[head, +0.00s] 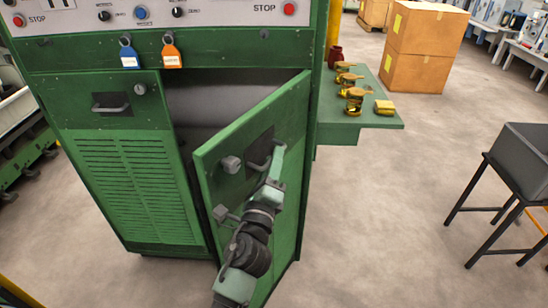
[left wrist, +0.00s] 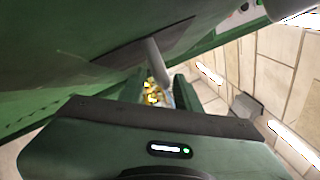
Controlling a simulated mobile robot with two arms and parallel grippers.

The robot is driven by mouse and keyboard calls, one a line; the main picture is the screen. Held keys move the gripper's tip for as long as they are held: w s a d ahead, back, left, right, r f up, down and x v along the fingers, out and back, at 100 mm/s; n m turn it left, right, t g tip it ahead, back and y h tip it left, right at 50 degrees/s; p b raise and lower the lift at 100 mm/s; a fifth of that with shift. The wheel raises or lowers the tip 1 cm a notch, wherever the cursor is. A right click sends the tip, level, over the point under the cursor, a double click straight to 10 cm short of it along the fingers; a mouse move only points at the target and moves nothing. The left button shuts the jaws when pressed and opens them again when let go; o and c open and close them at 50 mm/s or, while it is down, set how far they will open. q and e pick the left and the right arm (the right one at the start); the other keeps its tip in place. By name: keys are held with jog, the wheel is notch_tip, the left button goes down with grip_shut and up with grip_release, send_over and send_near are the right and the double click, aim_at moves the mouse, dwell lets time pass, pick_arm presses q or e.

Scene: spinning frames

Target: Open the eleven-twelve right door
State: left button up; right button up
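The right door (head: 252,195) of the green cabinet stands ajar, swung outward with its free edge toward me and a dark gap behind it. It has a dark recess with a grey bar handle (head: 259,164) and a grey knob (head: 231,164) to its left. My left gripper (head: 277,158) is at this handle. In the left wrist view the handle bar (left wrist: 157,63) runs down between the two fingers of my left gripper (left wrist: 160,92). A gap shows between the left finger and the bar, so the fingers look open around it. My right gripper is not in view.
The closed left door (head: 137,185) has louvres and its own handle. Two tagged padlocks (head: 171,54) hang above the doors. A green side shelf (head: 345,118) with brass parts juts out at the right. A grey bin on a stand (head: 523,155) is far right; floor between is clear.

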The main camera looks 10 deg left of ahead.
pick_arm(q)
jog(key=b+v, duration=0.1)
jog(key=v, duration=0.5)
